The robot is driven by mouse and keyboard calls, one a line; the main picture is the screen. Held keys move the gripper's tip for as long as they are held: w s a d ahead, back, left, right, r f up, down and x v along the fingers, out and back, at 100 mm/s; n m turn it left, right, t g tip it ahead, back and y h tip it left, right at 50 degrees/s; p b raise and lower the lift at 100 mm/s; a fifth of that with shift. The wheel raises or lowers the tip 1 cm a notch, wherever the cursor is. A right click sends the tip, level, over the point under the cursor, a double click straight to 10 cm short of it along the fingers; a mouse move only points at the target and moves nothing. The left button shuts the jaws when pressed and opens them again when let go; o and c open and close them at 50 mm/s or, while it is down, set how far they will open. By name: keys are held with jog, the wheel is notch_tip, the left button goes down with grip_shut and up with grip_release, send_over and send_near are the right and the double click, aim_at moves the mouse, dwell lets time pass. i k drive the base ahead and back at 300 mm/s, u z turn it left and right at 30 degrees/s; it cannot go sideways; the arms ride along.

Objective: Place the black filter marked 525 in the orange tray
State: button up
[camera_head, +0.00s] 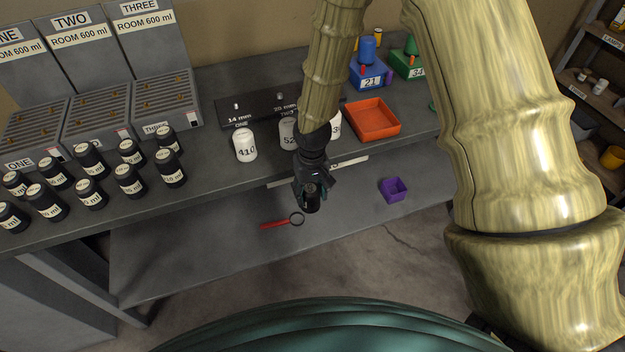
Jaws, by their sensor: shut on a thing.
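My gripper (312,200) hangs in front of the bench's front edge, over the lower shelf. It is shut on a small dark cylinder (312,198), mostly hidden by the fingers. No marking is readable on it, so I cannot tell whether it is the filter marked 525. The orange tray (378,130) lies on the bench, right of and behind my gripper, and looks empty.
A white canister marked 410 (245,146) stands left of my wrist. Several black bottles (130,180) fill the bench's left side. A blue box marked 21 (368,76) stands behind the tray. A purple box (394,190) and a red-handled magnifier (275,223) lie on the lower shelf.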

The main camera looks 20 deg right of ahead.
aim_at(370, 123)
jog(key=z, duration=0.9)
jog(key=k, duration=0.3)
jog(key=u, duration=0.25)
